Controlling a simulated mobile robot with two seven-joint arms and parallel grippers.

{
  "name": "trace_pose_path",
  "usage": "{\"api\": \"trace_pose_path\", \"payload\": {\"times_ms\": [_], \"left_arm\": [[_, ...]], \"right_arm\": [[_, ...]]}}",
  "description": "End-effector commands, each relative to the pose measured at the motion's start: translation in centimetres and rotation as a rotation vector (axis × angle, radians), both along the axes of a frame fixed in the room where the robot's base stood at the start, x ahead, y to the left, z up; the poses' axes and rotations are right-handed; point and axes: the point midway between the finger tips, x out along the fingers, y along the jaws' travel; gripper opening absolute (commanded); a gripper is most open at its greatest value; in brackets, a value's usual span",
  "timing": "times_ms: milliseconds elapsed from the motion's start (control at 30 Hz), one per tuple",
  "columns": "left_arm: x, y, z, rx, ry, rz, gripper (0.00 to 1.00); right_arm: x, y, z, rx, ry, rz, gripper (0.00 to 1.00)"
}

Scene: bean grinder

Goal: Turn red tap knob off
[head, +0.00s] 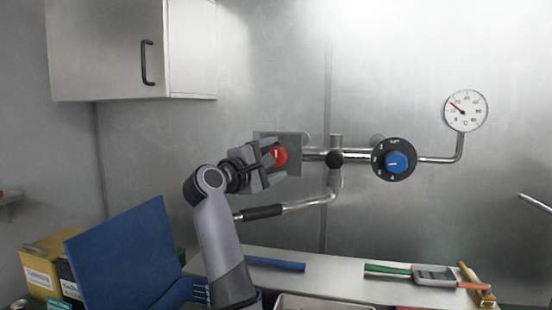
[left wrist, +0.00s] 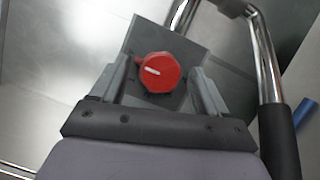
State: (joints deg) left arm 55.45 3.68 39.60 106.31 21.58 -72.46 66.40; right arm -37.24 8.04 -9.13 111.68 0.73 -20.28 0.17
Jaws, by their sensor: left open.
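The red tap knob (head: 279,156) sits at the left end of the wall-mounted tap, in front of a grey plate. My left gripper (head: 270,161) is at the knob, coming from the lower left. In the left wrist view the red knob (left wrist: 159,72) has a white mark pointing to the left and slightly up. The open fingers of my left gripper (left wrist: 163,88) stand on either side of it, with gaps showing between the knob and each finger. My right gripper is not in view.
A blue knob (head: 397,162) on a black dial sits on the pipe to the right, below a round thermometer (head: 466,110). A chrome spout with a black handle (head: 258,213) hangs close below my left gripper. A blue board (head: 125,255) stands at the lower left; tools lie on the ledge.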

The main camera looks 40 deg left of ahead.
Motion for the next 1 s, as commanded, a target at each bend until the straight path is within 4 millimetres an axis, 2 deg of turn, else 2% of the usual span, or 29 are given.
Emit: {"api": "trace_pose_path", "payload": {"times_ms": [200,400,1000], "left_arm": [[-3.0,-0.4,-0.3,0.001,-0.003,0.002,0.75],[-4.9,-0.6,-0.4,0.0,-0.002,0.001,0.75],[-5.3,-0.7,-0.4,0.001,-0.002,0.001,0.75]], "right_arm": [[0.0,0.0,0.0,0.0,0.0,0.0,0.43],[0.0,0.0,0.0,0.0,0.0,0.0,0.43],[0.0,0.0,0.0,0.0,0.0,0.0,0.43]]}}
